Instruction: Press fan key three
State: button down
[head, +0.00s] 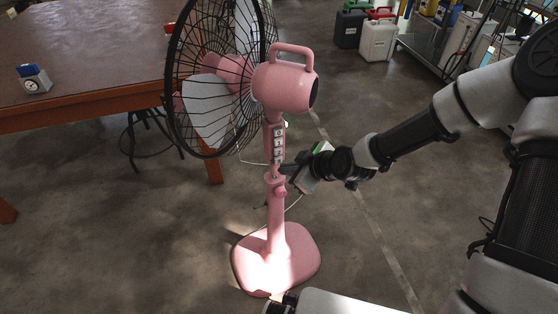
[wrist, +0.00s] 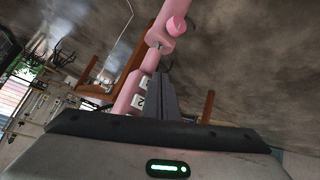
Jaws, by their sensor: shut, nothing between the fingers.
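A pink pedestal fan (head: 290,87) stands upright on the floor in the head view. A short vertical row of pale keys (head: 278,144) is set on its column below the motor housing. In the wrist view the column runs diagonally, with white keys (wrist: 139,102) on it; one seems to read "2", and others are partly covered by my fingers. My gripper (head: 283,168) is shut and empty, coming from the right with its tips at the lower end of the key row. In the wrist view the shut fingers (wrist: 164,90) lie over the column; I cannot tell whether they touch a key.
A brown table (head: 100,50) with a small grey timer-like device (head: 34,80) stands at left behind the fan. Canisters (head: 378,40) and a trolley are at the back right.

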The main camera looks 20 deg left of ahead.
jog(key=shift+s+d+p, duration=0.3)
jog(key=shift+s+d, duration=1.35)
jog(key=shift+s, duration=0.25)
jog(key=s+d+r+m+h, duration=0.1)
jog(key=d+r+m+h, duration=0.3)
jog(key=d+r, duration=0.55)
jog(key=s+d+r+m+h, duration=0.1)
jog(key=d+r+m+h, duration=0.4)
jog(key=d, duration=0.7)
jog(key=s+d+r+m+p, duration=0.1)
jog(key=s+d+r+m, duration=0.15)
jog(key=s+r, duration=0.45)
jog(key=s+d+r+m, duration=0.2)
jog(key=s+r+m, duration=0.2)
jog(key=s+r, duration=0.3)
notch_tip(320, 180, up, 21)
jog(key=p, duration=2.1)
jog(key=shift+a+t+y, duration=0.25)
jog(key=shift+t+y, duration=0.15)
